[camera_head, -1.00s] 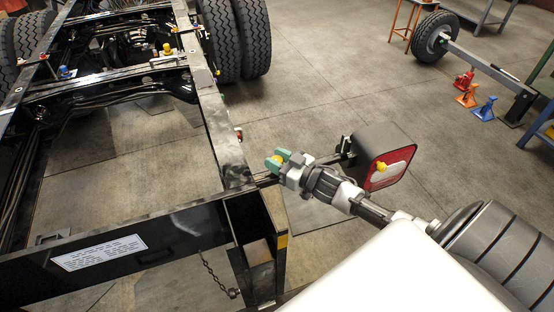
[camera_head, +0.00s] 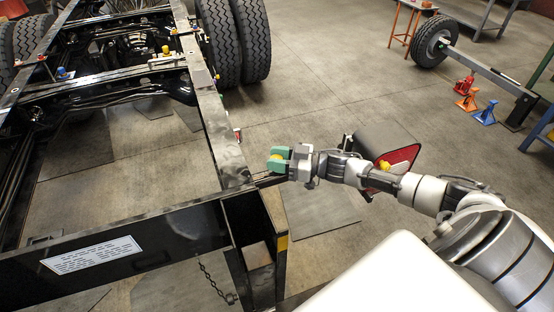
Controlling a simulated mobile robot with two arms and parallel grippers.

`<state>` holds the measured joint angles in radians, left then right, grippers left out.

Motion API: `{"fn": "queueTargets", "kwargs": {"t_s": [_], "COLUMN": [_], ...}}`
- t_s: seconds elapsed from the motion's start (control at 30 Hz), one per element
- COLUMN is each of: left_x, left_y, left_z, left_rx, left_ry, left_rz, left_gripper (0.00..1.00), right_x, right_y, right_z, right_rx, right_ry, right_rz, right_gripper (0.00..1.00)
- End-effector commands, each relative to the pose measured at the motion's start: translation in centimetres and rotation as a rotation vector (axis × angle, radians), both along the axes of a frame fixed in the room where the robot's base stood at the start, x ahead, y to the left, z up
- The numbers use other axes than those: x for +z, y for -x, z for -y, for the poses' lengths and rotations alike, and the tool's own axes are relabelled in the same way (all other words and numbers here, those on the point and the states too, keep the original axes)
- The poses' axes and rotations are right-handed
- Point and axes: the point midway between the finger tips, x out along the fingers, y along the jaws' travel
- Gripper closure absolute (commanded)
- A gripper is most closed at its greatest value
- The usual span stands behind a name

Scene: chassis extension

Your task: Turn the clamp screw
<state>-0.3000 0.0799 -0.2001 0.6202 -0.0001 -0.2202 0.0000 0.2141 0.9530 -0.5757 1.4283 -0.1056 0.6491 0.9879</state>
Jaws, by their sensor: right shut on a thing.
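My right gripper (camera_head: 278,158), with green fingertips, reaches in from the right and points left toward the black chassis rail. My left gripper is not in view.
A tail lamp (camera_head: 398,158) with a yellow knob stands close behind my right arm. The black chassis rail (camera_head: 222,135) and rear crossmember (camera_head: 170,235) lie to the left. A chain (camera_head: 215,279) hangs below. Jack stands (camera_head: 485,112) are far right.

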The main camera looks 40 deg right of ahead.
Motion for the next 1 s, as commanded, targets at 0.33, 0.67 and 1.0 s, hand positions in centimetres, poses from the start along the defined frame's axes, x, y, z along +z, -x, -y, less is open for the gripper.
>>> {"fn": "queueTargets", "kwargs": {"t_s": [0.33,0.67,1.0], "left_x": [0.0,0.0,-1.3], "left_y": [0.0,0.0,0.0], "left_z": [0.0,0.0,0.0], "left_rx": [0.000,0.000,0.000], "left_ry": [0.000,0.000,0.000], "left_rz": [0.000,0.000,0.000], "left_gripper": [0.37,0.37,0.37], "right_x": [0.1,0.0,-0.4], "right_y": [0.0,0.1,3.7], "right_z": [0.0,0.0,3.6], "right_rx": [-0.001,-0.001,-0.001], "right_ry": [-0.001,0.000,0.003], "right_rz": [0.001,0.000,-0.005], "right_gripper": [0.46,0.37,0.37]}}
